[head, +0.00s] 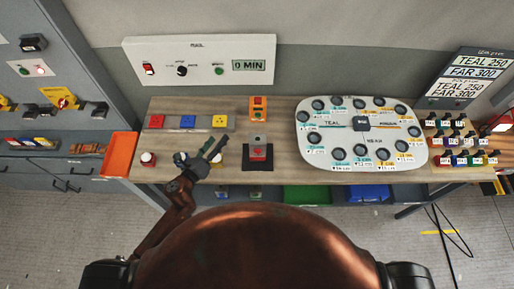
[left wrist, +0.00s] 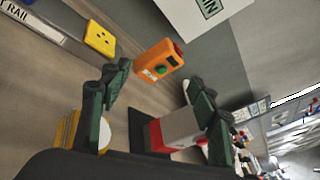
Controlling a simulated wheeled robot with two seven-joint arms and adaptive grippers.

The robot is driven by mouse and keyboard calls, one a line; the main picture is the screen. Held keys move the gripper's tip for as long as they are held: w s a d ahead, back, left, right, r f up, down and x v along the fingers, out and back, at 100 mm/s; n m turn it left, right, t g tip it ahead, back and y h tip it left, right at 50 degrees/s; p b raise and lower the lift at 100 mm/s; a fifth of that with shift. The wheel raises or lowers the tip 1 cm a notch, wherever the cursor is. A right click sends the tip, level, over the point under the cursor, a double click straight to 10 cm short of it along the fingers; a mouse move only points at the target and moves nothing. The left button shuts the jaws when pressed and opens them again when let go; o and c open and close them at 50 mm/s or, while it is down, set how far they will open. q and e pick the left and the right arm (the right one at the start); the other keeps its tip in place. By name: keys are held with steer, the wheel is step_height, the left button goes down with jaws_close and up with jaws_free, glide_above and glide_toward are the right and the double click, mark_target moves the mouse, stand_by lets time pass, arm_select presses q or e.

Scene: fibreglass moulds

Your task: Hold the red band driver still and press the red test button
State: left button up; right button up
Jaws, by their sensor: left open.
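My left gripper (head: 216,146) is open and empty above the front of the bench; its fingers also show in the left wrist view (left wrist: 160,95). A grey block with red parts (head: 257,153) is on a black pad just right of it, apart in the head view; the block also shows in the left wrist view (left wrist: 178,130), partly behind a finger. A white-topped red piece (head: 148,159) stands at the bench's left front. A red square piece (head: 157,121) lies behind it. I cannot tell which of these is the driver or the test button. My right gripper is not in view.
An orange box (head: 258,107) with a green button stands behind the grey block. Blue (head: 187,121) and yellow (head: 219,121) squares lie left of it. A white dial board (head: 315,150) fills the right, an orange tray (head: 119,154) the left end. A timer panel (head: 199,60) stands behind.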

arm_select(q)
steer(key=s+d+f+m+g+h, duration=0.1)
steer(key=d+f+m+g, duration=0.1)
steer(key=m, duration=0.2)
steer(key=s+d+f+m+g+h, duration=0.2)
steer(key=d+f+m, duration=0.1)
steer(key=m, duration=0.2)
steer(key=s+d+f+m+g+h, duration=0.2)
steer(key=d+m, duration=0.1)
steer(key=m, duration=0.1)
steer(key=shift+s+f+m+g, duration=0.1)
steer(key=shift+f+m+g, duration=0.2)
steer(key=shift+m, duration=0.1)
steer(key=shift+w+d+f, duration=0.1)
steer(key=shift+w+d, duration=0.2)
steer(key=shift+d, duration=0.1)
steer(key=shift+b+x, duration=1)
steer(key=shift+x, duration=3.35)
steer(key=shift+c, duration=0.4)
jaws_close()
steer(key=c, duration=1.4)
jaws_free()
steer(key=o, duration=1.6)
steer(key=shift+c, duration=0.2)
